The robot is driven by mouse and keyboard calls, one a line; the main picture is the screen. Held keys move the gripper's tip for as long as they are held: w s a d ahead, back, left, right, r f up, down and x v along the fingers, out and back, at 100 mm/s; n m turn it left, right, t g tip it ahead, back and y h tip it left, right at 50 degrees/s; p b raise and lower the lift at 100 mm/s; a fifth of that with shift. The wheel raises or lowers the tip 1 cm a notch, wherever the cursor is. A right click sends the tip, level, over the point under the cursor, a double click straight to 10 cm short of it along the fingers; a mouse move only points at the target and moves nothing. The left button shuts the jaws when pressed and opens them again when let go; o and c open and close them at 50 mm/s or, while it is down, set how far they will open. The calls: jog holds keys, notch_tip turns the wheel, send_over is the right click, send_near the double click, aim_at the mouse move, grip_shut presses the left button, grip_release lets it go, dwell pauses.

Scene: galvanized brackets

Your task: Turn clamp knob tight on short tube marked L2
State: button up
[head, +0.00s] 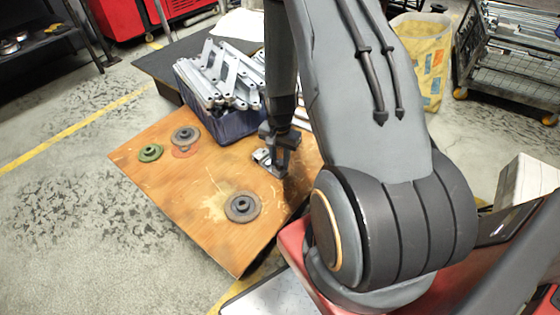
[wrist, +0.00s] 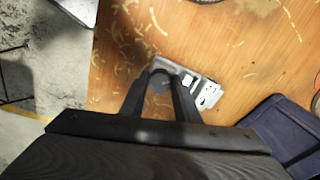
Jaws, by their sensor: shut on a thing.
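A small silvery metal clamp piece (head: 262,156) lies on the wooden board, partly hidden by my gripper. It also shows in the wrist view (wrist: 205,93) as a pale plate with slots. My gripper (head: 279,164) points down at its right side. In the wrist view my gripper (wrist: 160,80) has its two dark fingers closed around a small grey rounded part at the clamp, which I take to be the clamp knob (wrist: 160,84). The fingers hide most of it. I cannot read any L2 mark, and no short tube can be made out clearly.
The wooden board (head: 205,210) carries grey flanged discs (head: 242,207) (head: 185,136) and a green disc (head: 150,152). A dark blue crate (head: 228,124) full of galvanized brackets (head: 225,75) stands close behind my gripper. The board's front left is mostly clear.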

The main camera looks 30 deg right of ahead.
jog(key=m, duration=0.8)
jog(key=shift+m+p, duration=0.35)
jog(key=shift+m, duration=0.05)
jog(key=o, duration=1)
jog(key=shift+c, duration=0.2)
jog(key=n+p, duration=0.1)
jog(key=n, duration=0.3)
jog(key=n+p, duration=0.1)
jog(key=n, duration=0.4)
jog(key=n+p, duration=0.1)
jog(key=n, duration=0.3)
jog(key=shift+n+p, duration=0.35)
jog(key=shift+n, duration=0.05)
jog(key=shift+n+p, duration=0.45)
jog(key=shift+n, duration=1.75)
